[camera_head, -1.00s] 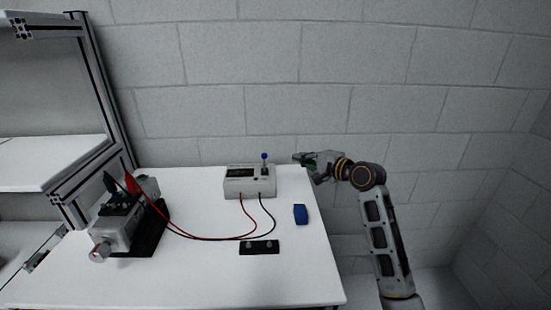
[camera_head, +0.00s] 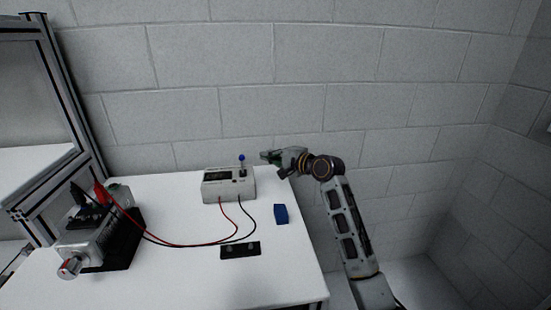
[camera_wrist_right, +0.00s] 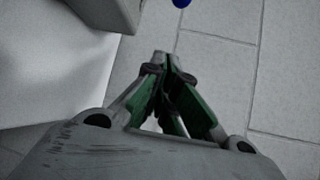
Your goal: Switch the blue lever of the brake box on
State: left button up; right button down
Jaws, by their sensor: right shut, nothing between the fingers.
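The brake box (camera_head: 228,188) is a light grey box near the back edge of the white table. Its lever, with a blue ball knob (camera_head: 241,157), stands up from the right part of the box top. My right gripper (camera_head: 264,156) is shut and empty, just right of the knob at about its height in the picture, with a small gap between. In the right wrist view, the shut green-padded fingers (camera_wrist_right: 164,62) point up the picture. The blue knob (camera_wrist_right: 181,3) is cut off at the top edge, and a corner of the box (camera_wrist_right: 112,12) shows.
Red and black cables run from the box to a motor unit (camera_head: 98,238) on the left. A blue block (camera_head: 281,214) and a black plate (camera_head: 240,250) lie on the table (camera_head: 180,285). A brick wall stands behind.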

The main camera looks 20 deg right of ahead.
aim_at(242, 163)
pick_arm(q)
jog(key=shift+w+d+r+b, duration=0.2)
jog(key=shift+w+d+r, duration=0.1)
jog(key=shift+r, duration=0.3)
jog(key=shift+w+d+r+b, duration=0.15)
jog(key=shift+w+d+r, duration=0.15)
jog(key=shift+r, duration=0.25)
pick_arm(e)
jog(key=a, duration=0.1)
jog(key=w+a, duration=0.1)
jog(key=a, duration=0.3)
jog(key=shift+w+a+f, duration=0.1)
jog(key=shift+w, duration=0.3)
pick_arm(q)
jog(key=shift+s+a+f, duration=0.1)
jog(key=shift+s+f, duration=0.15)
jog(key=shift+s, duration=0.05)
pick_arm(e)
jog(key=shift+s, duration=0.1)
pick_arm(q)
jog(key=shift+w, duration=0.2)
pick_arm(e)
jog(key=shift+s+n+t, duration=0.15)
jog(key=shift+n+t, duration=0.15)
jog(key=shift+t, duration=0.2)
